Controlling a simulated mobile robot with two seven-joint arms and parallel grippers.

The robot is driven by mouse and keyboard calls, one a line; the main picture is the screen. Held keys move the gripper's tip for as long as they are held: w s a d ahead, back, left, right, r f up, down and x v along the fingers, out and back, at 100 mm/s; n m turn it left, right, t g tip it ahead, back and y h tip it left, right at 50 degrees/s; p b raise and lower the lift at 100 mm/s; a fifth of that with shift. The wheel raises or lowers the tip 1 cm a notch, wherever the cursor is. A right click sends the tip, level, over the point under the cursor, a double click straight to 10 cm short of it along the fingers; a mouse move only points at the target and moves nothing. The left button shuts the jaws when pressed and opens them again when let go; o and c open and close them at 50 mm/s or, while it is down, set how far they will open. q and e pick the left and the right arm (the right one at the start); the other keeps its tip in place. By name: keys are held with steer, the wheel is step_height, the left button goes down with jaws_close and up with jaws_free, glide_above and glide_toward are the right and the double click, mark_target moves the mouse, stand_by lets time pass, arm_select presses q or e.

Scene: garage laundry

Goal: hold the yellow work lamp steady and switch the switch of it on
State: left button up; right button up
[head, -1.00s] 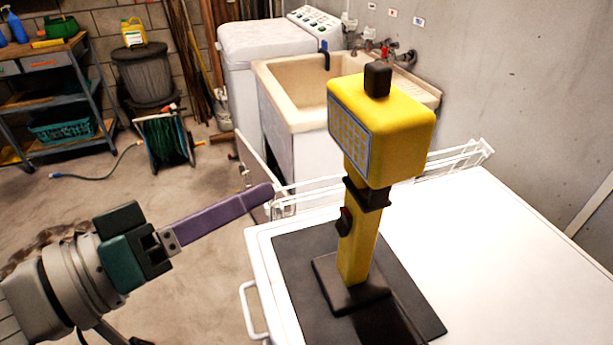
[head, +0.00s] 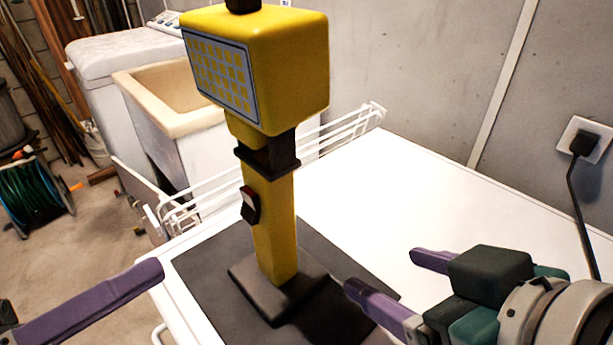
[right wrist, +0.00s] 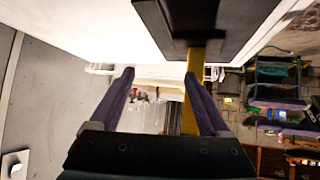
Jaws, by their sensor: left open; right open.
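The yellow work lamp (head: 276,222) stands upright on its dark base, on a black mat (head: 205,268) on the white top. Its head with a light panel faces left. The switch (head: 250,205) is a small rocker in a dark frame on the post's left side. My left gripper (head: 150,275) shows only a purple finger at the lower left, apart from the lamp. My right gripper (head: 382,280) is open and empty, right of the lamp base. In the right wrist view, the lamp post (right wrist: 192,85) shows beyond and near the right finger of the open gripper (right wrist: 160,75).
A white wire rack (head: 340,133) runs along the far edge of the white top (head: 375,195). A sink (head: 165,105) and a washing machine (head: 115,50) stand behind. A wall socket with a plugged cable (head: 583,140) is at the right. The white top behind my right gripper is clear.

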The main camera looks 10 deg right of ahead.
mark_target(286, 241)
steer(key=w+a+f+n+y, duration=0.1)
steer(key=w+a, duration=0.2)
steer(key=w+a+f+n+y, duration=0.1)
steer(key=w+a+y, duration=0.1)
steer(key=w+a, duration=0.1)
steer(key=w+a+f+n+t+y, duration=0.1)
steer(key=w+a+y, duration=0.1)
steer(key=a, duration=0.3)
steer(key=shift+w+f, duration=0.1)
steer(key=shift+w, duration=0.35)
jaws_close()
stand_by(0.4)
stand_by(0.7)
